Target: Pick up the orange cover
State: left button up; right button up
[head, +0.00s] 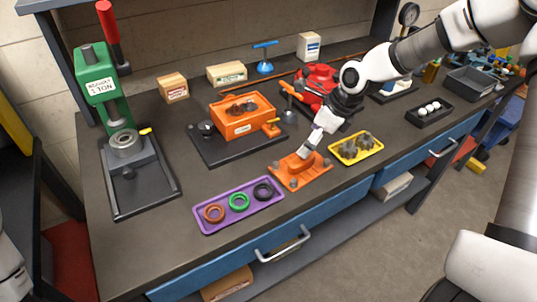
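The orange cover (318,176), a flat plate with a raised middle and knobs near its corners, lies near the front edge of the workbench, between a purple tray and a yellow tray. My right gripper (308,153) points down at the cover's raised middle, with its fingertips at or just above it. The view is too small to tell whether the fingers touch or close on it. My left gripper is out of view.
The purple tray (204,225) holds brown, green and black rings. The yellow tray (336,158) holds grey gears. An orange housing (243,129) stands on a dark plate behind the cover. A green press (100,85) stands at left; a black tray (428,117) lies at right.

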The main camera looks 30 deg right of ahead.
aim_at(310, 170)
jog(key=shift+w+a+f, duration=0.25)
jog(key=shift+w+f, duration=0.1)
jog(key=f, duration=0.1)
jog(key=s+d+f, duration=0.1)
jog(key=shift+s+d+f, duration=0.15)
jog(key=shift+s+f, duration=0.1)
jog(key=shift+f, duration=0.15)
jog(key=f, duration=0.1)
jog(key=w+a+f, duration=0.1)
jog(key=w+a+f+b, duration=0.1)
jog(key=shift+w+f, duration=0.25)
jog(key=shift+f, duration=0.1)
jog(key=shift+s+d+r, duration=0.15)
jog(key=shift+d+r, duration=0.05)
jog(key=shift+d, duration=0.05)
jog(key=shift+s+d, duration=0.1)
jog(key=shift+s, duration=0.1)
jog(key=c, duration=1.1)
jog(key=shift+w+r, duration=0.1)
jog(key=c, duration=0.3)
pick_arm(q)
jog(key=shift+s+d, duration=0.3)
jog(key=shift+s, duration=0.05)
pick_arm(e)
jog(key=shift+c, duration=0.2)
